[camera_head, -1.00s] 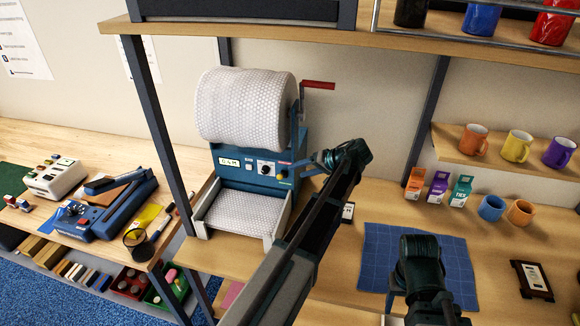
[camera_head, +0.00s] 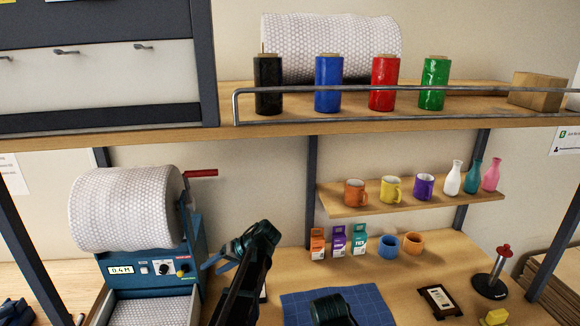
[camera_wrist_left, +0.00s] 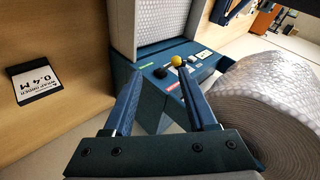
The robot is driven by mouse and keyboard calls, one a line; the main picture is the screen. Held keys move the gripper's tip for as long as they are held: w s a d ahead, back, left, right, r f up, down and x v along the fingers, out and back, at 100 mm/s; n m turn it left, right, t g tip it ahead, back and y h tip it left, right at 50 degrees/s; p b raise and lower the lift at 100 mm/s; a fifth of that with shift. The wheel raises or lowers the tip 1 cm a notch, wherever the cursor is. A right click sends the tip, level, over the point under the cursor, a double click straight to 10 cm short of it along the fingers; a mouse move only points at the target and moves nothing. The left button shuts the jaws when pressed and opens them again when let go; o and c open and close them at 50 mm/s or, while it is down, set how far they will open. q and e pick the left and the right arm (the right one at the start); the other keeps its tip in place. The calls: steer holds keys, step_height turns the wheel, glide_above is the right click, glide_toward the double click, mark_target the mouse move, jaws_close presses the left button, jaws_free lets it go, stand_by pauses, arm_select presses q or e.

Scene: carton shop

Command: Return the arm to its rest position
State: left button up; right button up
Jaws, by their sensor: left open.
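My left arm rises from the bottom of the head view. Its left gripper (camera_head: 208,264) points left, just to the right of the knob panel of a blue wrap dispenser (camera_head: 150,268). In the left wrist view the two blue fingers (camera_wrist_left: 160,76) stand apart with nothing between them. The dispenser's yellow knob (camera_wrist_left: 177,61) and black knob (camera_wrist_left: 160,72) show beyond the fingertips. My right arm shows only as a dark wrist part at the bottom edge of the head view, over the blue mat; its gripper is out of the frame.
A bubble-wrap roll (camera_head: 125,208) sits on the dispenser, with a red crank (camera_head: 202,173). Small boxes (camera_head: 338,241), mugs (camera_head: 412,243), a blue mat (camera_head: 372,305) and a frame (camera_head: 440,300) are to the right. Shelves overhang behind.

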arm_select(q)
steer(key=s+d+f+m+h+b, duration=0.3)
steer(key=s+d+f, duration=0.4)
steer(key=s+d, duration=0.4)
steer(key=s+d+f+m+h+b, duration=0.4)
steer(key=s+d+f, duration=0.4)
steer(key=s+d, duration=0.4)
steer(key=shift+s+d+f+m+g+h, duration=0.15)
steer(key=shift+s+f+m+g+h, duration=0.2)
steer(key=shift+s+m+h, duration=0.4)
steer(key=shift+s, duration=0.25)
